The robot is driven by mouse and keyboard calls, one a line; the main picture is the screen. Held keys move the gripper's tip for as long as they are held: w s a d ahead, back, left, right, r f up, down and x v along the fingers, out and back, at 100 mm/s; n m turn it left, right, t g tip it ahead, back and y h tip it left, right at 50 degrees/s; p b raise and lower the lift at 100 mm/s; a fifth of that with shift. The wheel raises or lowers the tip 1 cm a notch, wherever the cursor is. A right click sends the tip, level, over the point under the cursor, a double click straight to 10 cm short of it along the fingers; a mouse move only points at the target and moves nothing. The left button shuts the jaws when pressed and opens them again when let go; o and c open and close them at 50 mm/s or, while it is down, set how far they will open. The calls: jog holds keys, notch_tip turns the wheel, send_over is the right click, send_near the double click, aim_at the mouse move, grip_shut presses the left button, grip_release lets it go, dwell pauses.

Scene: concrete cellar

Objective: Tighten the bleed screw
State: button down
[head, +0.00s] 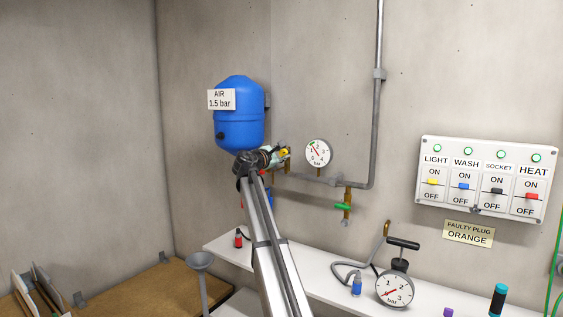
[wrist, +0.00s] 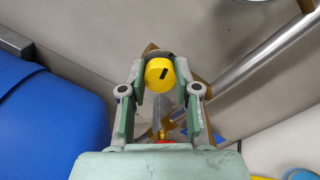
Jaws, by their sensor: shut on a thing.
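In the head view the yellow knob (head: 285,152) shows small at the end of my gripper (head: 277,155), just right of the blue tank's lower end. A brass fitting (wrist: 152,48) shows behind the knob.
The blue tank (head: 239,112) labelled "AIR 1.5 bar" is close left of my gripper. A wall gauge (head: 318,152) and grey pipe (head: 376,120) are to its right. A green-handled valve (head: 343,206) hangs below. A pump with a gauge (head: 395,286) stands on the white shelf (head: 322,284).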

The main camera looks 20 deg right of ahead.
jog(key=shift+m+b, duration=1.15)
jog(key=shift+m, duration=0.35)
jog(key=c, duration=0.8)
grip_release()
jog(key=v, duration=1.2)
jog(key=shift+m, duration=0.4)
